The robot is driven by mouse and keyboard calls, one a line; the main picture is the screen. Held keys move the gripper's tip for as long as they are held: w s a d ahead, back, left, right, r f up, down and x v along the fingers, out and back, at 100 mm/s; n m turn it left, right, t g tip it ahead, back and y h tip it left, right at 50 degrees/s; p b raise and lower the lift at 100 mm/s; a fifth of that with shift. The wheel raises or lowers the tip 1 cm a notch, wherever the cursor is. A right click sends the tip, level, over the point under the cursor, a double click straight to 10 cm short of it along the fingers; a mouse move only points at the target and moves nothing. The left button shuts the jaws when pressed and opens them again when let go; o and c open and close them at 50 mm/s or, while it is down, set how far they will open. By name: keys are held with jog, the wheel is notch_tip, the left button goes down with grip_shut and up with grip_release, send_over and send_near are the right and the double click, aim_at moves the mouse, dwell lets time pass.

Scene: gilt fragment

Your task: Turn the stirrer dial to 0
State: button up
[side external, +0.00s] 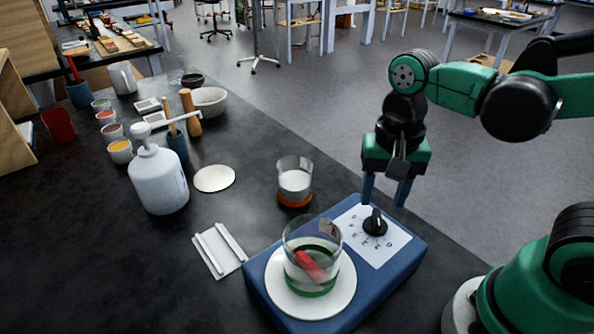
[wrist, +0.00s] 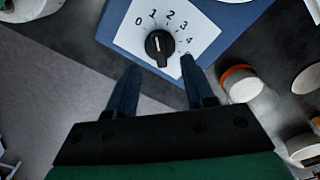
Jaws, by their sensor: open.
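The stirrer (side external: 400,272) is a blue box with a round white plate at one end and a white dial panel at the other. Its black dial (side external: 375,223) also shows in the wrist view (wrist: 160,46), with the numbers 0 to 4 around it. A pale line on the dial stands nearly upright in the wrist view, roughly between 1 and 2. My gripper (side external: 385,200) is open and empty, its blue fingers pointing down near the dial. In the wrist view the fingertips (wrist: 160,64) lie either side of and just below the dial, apart from it.
A glass beaker (side external: 298,240) with a red object inside stands on the stirrer's plate. Another beaker (side external: 295,180) on an orange base stands behind. A white bottle (side external: 158,182), a white disc (side external: 214,178) and a white tray (side external: 218,250) lie to the left.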

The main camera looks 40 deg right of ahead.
aim_at(378, 216)
jog(key=shift+f, duration=2)
grip_shut()
